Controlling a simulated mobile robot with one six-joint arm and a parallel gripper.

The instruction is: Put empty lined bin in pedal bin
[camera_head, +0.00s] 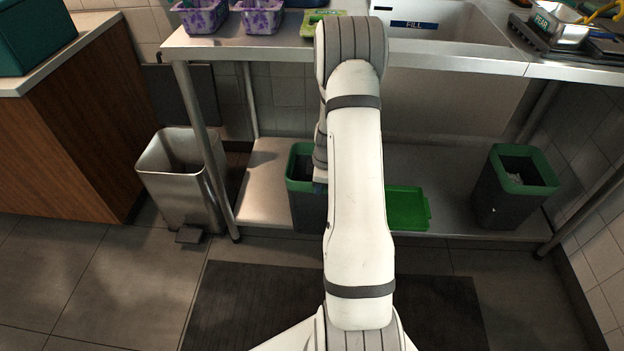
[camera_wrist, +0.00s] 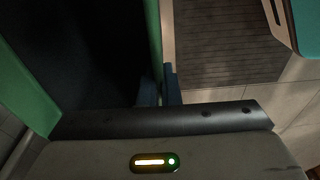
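The silver pedal bin (camera_head: 178,205) stands on the floor at the left, upright, its top open. A dark bin with a green rim (camera_head: 301,151) stands on or just over the low shelf, partly hidden behind my arm. In the wrist view its green rim (camera_wrist: 152,35) runs between my fingers, and its inside looks dark, with no contents visible. My gripper (camera_wrist: 161,88) has its blue fingers close together, one on each side of that rim, shut on it. In the head view my arm hides most of the gripper.
A second green-rimmed dark bin (camera_head: 483,204) with something pale inside stands at the shelf's right. A green lid or tray (camera_head: 407,209) lies on the shelf (camera_head: 262,185) right of my arm. A table leg (camera_head: 203,150) stands beside the pedal bin. The front floor has a dark mat (camera_head: 250,300).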

